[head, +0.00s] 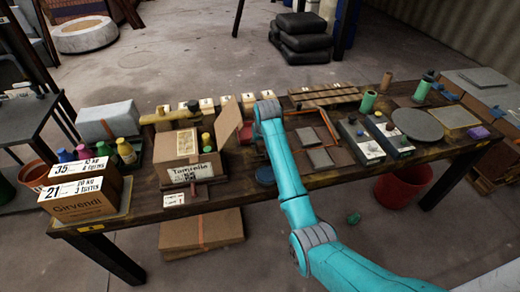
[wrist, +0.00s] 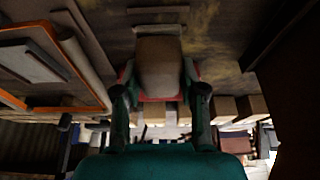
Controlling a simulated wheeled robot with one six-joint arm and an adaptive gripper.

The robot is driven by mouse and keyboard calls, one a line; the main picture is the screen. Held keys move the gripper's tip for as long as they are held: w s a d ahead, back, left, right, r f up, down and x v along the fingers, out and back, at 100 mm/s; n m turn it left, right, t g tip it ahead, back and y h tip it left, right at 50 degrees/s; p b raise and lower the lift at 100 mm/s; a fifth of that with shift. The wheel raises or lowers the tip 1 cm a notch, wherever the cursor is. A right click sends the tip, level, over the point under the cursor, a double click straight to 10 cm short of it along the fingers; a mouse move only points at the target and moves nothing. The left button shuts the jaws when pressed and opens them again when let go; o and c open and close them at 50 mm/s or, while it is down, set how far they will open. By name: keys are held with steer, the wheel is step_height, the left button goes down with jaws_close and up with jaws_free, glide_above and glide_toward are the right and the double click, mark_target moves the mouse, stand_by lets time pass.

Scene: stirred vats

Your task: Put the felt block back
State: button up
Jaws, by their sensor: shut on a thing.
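My gripper (wrist: 161,92) is shut on a dull brown-grey block with red along its lower edge, which I take to be the felt block (wrist: 160,62). One finger is on each side of it in the wrist view. Dark table surface lies beyond the block in that view. I cannot tell whether the block touches the table. In the head view my teal arm reaches over the middle of the table (head: 327,178), and its wrist end hides most of the gripper and block.
An open carton (head: 188,168) stands left of my arm, with bottles and a labelled box (head: 80,205) beyond. Right of my arm are an orange frame (head: 329,124), grey pads (head: 320,157), two switch boxes (head: 360,143) and a round grey disc (head: 417,124). Small labelled blocks (head: 207,106) line the back.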

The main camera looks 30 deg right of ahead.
mark_target(260, 148)
steer(key=shift+f, duration=1.75)
steer(key=shift+f, duration=0.35)
steer(key=o, duration=1)
steer(key=shift+r, duration=0.55)
steer(key=v, duration=1.1)
steer(key=shift+s+r, duration=0.25)
steer(key=shift+s, duration=0.1)
